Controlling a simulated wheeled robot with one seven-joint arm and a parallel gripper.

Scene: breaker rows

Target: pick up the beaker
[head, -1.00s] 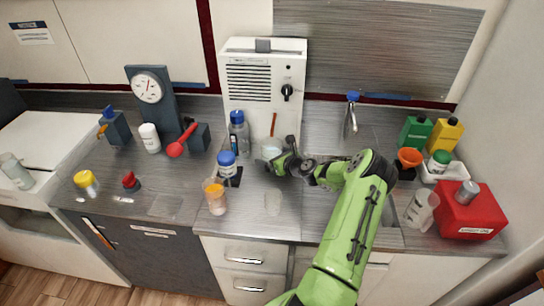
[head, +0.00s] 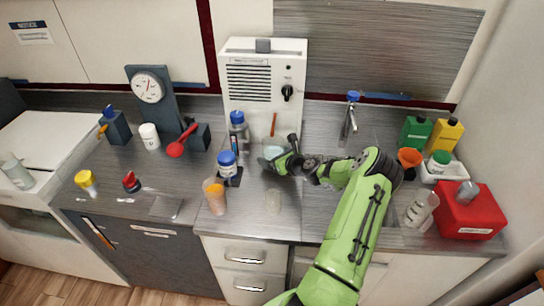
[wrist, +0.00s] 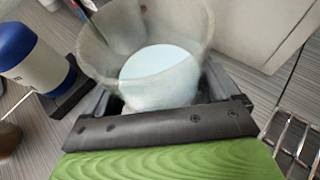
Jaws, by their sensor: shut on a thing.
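The beaker (head: 271,150) is a translucent, wide-mouthed vessel with pale contents, standing in front of the white instrument box in the head view. In the wrist view the beaker (wrist: 150,50) fills the space between the fingers, and its pale bluish contents show through the open top. My gripper (head: 284,160) reaches it from the right and is shut on it. In the wrist view my gripper (wrist: 160,88) has one finger on each side of the beaker. I cannot tell whether its base is clear of the counter.
A blue-capped jar (head: 227,164) stands close left of the beaker, with a blue-capped bottle (head: 239,128) behind. The white instrument box (head: 264,85) is just behind.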

